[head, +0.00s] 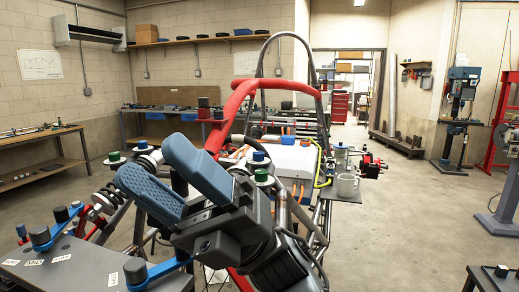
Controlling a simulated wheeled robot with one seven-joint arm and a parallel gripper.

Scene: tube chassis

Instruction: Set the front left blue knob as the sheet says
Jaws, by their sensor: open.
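My gripper (146,160) is open and empty in the middle foreground, its two blue fingers pointing up and left. A blue-topped knob (143,144) stands on the left side of the tube chassis, beyond the fingertips and apart from them. A green-topped knob (114,157) is beside it. Another blue-topped knob (258,156) sits above a green-topped knob (262,176) right of my gripper. I cannot tell which blue knob is the front left one, or read any setting. White drawing sheets hang on the left wall (41,65) and back wall (245,63); their text is too small to read.
A grey bench (90,265) with blue levers and small labels is at the lower left. The chassis has a red tube (260,84). A mug (347,186) stands on a small shelf at its right.

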